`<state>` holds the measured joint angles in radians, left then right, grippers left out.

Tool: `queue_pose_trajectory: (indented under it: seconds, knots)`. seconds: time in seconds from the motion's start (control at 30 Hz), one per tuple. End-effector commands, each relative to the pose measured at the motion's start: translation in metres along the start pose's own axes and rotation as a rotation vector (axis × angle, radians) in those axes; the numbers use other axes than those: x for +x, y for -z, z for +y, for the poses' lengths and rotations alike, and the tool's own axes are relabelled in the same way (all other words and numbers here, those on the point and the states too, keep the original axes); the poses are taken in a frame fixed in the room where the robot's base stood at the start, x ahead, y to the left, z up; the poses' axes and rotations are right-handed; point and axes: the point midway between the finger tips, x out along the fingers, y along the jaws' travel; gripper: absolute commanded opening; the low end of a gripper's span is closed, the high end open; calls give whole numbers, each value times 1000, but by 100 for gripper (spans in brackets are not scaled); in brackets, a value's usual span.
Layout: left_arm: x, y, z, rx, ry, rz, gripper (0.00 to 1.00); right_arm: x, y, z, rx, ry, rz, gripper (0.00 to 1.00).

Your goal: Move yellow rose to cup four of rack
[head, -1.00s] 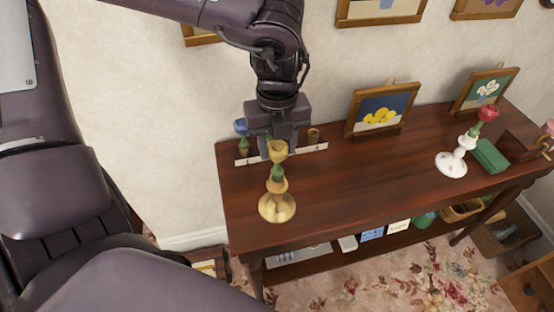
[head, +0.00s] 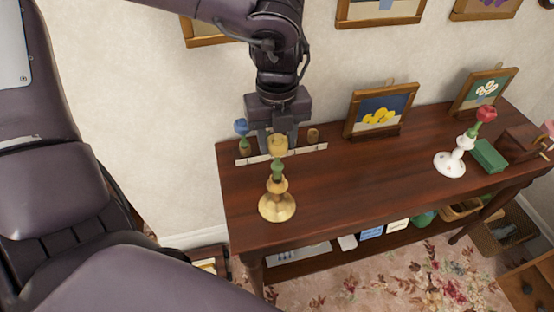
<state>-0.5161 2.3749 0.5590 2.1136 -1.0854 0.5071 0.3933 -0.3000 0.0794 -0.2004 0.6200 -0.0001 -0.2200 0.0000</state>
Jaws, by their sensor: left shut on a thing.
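The yellow rose (head: 278,145) is upright, with its green lower part at the top of a gold candlestick-like holder (head: 277,207) on the table. My left gripper (head: 278,142) points down and is shut on the rose, its fingers to either side of and behind the bloom. I cannot tell whether the stem is clear of the holder. The rack (head: 316,149) stands behind, showing a pale front strip. A blue rose (head: 241,127) is in its leftmost visible cup (head: 245,149). A brown cup (head: 313,135) at its right end looks empty. My gripper hides the rack's middle. My right gripper is out of view.
Two framed flower pictures, one yellow (head: 380,112) and one white (head: 487,92), stand at the back of the dark wood table (head: 360,182). A red rose (head: 486,114) in a white holder (head: 450,163) and a green block (head: 489,156) are at right. The middle tabletop is clear.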

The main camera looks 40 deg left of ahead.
Motion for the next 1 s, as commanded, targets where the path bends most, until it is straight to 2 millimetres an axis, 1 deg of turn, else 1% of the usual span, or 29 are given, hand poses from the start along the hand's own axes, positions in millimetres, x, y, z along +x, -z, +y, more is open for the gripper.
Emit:
queue_pose_trajectory:
  seconds: [0.23,0.5,1.0]
  knots:
    - [-5,0,0,0,0,0,25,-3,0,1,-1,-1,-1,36]
    - [-17,0,0,0,0,-2,25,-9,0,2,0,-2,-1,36]
    - [-17,0,0,0,0,0,25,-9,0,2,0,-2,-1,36]
